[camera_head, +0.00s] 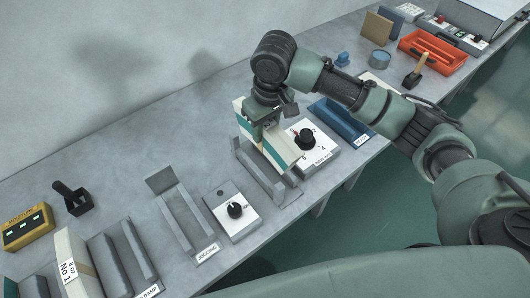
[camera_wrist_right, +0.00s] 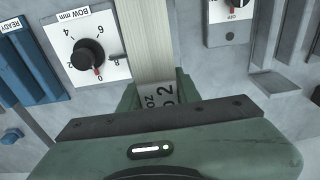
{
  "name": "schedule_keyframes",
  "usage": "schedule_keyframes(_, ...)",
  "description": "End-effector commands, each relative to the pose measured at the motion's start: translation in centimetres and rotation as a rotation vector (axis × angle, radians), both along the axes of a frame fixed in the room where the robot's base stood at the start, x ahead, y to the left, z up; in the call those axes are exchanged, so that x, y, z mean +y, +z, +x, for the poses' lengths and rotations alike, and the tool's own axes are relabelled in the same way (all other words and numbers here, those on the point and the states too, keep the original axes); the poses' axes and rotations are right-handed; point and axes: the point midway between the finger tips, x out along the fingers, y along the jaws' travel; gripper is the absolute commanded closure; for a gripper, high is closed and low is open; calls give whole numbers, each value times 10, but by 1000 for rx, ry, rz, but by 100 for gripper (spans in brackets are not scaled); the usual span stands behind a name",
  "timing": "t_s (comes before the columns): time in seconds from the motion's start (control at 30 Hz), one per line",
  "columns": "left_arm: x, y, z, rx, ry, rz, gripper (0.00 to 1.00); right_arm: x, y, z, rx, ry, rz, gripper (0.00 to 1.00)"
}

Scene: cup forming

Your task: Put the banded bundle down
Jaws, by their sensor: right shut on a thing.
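The bundle (camera_head: 284,154) is a stack of pale sheets with teal on its outer face. In the right wrist view the bundle (camera_wrist_right: 155,40) shows its pale edge and a label with a 2. My right gripper (camera_head: 263,130) is shut on it and holds it tilted. It is at a grey walled cradle (camera_head: 275,188), beside the white BOW mm dial box (camera_head: 322,156). I cannot tell whether the bundle touches the cradle. The fingers hide part of the bundle. My left gripper is not in view.
A blue READY tray (camera_head: 342,121) lies right of the dial box. Left of the cradle are another dial box (camera_head: 222,198), a grey JOGGING tray (camera_head: 181,214), a DAMP tray and a bundle labelled No 1 (camera_head: 76,250). An orange tray (camera_head: 432,50) is at the far right.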

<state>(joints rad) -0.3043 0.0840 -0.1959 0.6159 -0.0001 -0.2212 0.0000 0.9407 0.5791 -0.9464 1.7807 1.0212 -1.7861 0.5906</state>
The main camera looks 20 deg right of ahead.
Motion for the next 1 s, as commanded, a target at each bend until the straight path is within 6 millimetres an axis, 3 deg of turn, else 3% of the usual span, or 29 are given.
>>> schedule_keyframes(0.2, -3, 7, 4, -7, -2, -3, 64, 0, -45, 0, 0, -2, 0, 100)
schedule_keyframes(0.47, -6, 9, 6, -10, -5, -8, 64, 0, -68, 1, -2, -1, 1, 100)
schedule_keyframes(0.7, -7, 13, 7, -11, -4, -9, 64, 0, -100, 1, -2, -2, 2, 100)
schedule_keyframes(1.0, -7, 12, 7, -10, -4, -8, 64, 0, -104, 1, -4, -1, 1, 100)
